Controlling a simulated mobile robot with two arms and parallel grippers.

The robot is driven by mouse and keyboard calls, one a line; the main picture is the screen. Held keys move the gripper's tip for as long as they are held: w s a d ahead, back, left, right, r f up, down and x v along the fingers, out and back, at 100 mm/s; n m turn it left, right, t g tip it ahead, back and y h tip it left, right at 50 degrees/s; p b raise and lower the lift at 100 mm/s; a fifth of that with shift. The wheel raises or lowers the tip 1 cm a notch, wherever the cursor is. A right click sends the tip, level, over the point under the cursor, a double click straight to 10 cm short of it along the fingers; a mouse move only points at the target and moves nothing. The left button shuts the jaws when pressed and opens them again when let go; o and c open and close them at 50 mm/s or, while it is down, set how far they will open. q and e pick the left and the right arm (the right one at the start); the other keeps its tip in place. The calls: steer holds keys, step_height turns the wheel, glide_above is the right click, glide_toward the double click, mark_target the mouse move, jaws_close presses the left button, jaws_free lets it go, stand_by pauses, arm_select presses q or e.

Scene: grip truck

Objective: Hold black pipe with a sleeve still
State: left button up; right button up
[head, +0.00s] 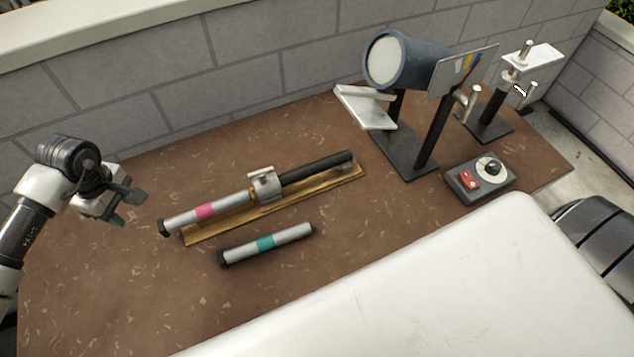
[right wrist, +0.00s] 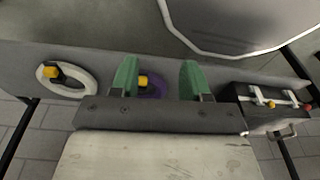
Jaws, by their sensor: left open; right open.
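In the head view a black pipe (head: 318,167) lies along a wooden base (head: 230,229) on the brown table. A metal clamp-like sleeve (head: 265,184) sits around its lower left end. A silver tube with a pink band (head: 204,211) continues in line to the left of the sleeve. My left gripper (head: 128,208) is open and empty above the table, left of the silver tube and apart from it. My right gripper (right wrist: 160,80) shows only in the right wrist view, with its two green fingers apart and nothing between them, away from the pipe.
A loose silver tube with a teal band (head: 265,243) lies in front of the base. A lamp-like blue cylinder (head: 405,60) on a stand, a metal stand (head: 490,118) and a control box (head: 480,178) are at the right. A brick wall borders the back. The table's front left is clear.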

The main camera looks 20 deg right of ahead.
mark_target(317, 172)
steer(key=w+r+m+t+h, duration=0.2)
steer(key=w+r+m+t, duration=0.5)
steer(key=m, duration=1.1)
steer(key=a+r+m+t+h, duration=0.15)
steer(key=r+m, duration=0.35)
steer(key=r, duration=0.8)
steer(key=a+r+m+h, duration=0.25)
steer(key=r+m, duration=0.35)
steer(key=r, duration=0.6)
steer(key=w+r+n+t+y, duration=0.1)
steer(key=w+n, duration=0.2)
steer(key=w, duration=0.6)
steer(key=w+d+r+n+t+y, duration=0.1)
steer(key=w+n+t, duration=0.1)
steer(key=w, duration=0.7)
steer(key=w+d+r+n+t+y, duration=0.1)
steer(key=w+n+t, duration=0.1)
steer(key=w, duration=0.7)
steer(key=shift+w+d+r+n+t+y, duration=0.15)
steer(key=shift+r+n+t+y, duration=0.15)
steer(key=shift+n, duration=0.6)
steer(key=x, duration=1)
steer(key=shift+w+f, duration=0.1)
steer(key=shift+w, duration=0.3)
